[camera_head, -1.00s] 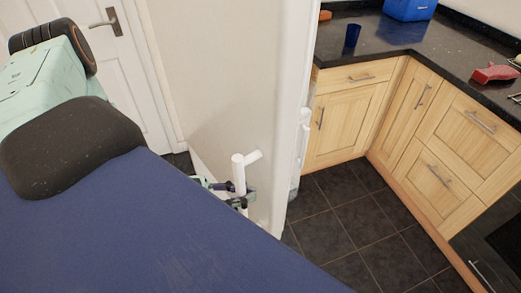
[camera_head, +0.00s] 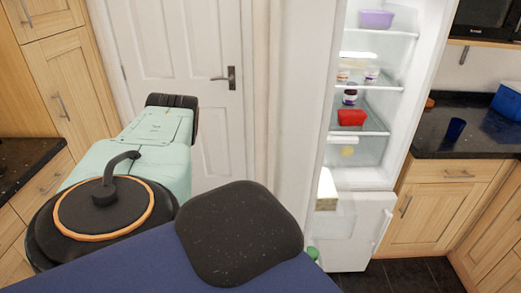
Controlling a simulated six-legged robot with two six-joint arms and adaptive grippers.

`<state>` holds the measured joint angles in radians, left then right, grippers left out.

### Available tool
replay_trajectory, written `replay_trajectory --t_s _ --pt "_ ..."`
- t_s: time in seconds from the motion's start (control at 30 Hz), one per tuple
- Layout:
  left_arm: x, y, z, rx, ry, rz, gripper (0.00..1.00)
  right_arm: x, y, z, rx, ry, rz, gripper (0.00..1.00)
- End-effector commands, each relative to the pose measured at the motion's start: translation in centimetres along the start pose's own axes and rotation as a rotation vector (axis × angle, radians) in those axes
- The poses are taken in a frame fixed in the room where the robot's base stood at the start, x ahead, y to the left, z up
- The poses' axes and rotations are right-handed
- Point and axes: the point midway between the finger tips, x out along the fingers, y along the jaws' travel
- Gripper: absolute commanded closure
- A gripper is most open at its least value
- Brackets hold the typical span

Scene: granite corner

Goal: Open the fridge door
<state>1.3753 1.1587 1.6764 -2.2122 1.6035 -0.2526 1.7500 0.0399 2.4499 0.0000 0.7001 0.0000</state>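The fridge (camera_head: 375,160) stands right of centre, and its lit inside is exposed. Its shelves hold a purple tub (camera_head: 376,19), a red box (camera_head: 351,118) and small jars (camera_head: 350,97). A tall white panel (camera_head: 308,80), which looks like the swung-out fridge door, stands at the left of the opening; I cannot tell how wide it is open. A white lower door (camera_head: 353,235) with a handle at its right edge sits below the shelves. Neither of my grippers shows. My own blue and mint body parts hide the lower left and centre.
A white panelled door (camera_head: 185,50) with a dark handle is behind, left of the fridge. Wooden cabinets (camera_head: 438,210) with a black counter (camera_head: 480,128) stand close to the fridge's right. More cabinets (camera_head: 60,80) are at the left. Dark tiled floor (camera_head: 415,275) shows at lower right.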

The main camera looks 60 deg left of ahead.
Motion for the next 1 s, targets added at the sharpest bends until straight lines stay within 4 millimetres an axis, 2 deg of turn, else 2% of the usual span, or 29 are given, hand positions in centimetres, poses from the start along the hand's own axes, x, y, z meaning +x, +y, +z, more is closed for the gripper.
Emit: replay_trajectory --t_s 0.53,0.57,0.6,0.87,1.0 --pt "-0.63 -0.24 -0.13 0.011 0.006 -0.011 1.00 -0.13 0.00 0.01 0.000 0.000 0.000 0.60" --pt "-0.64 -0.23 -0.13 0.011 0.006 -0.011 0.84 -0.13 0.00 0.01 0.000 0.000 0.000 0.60" --pt "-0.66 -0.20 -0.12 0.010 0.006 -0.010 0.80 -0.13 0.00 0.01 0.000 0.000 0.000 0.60" --pt "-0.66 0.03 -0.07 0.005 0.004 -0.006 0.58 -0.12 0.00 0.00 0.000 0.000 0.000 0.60" --pt "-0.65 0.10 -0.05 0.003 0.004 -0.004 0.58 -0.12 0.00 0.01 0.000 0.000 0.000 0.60"
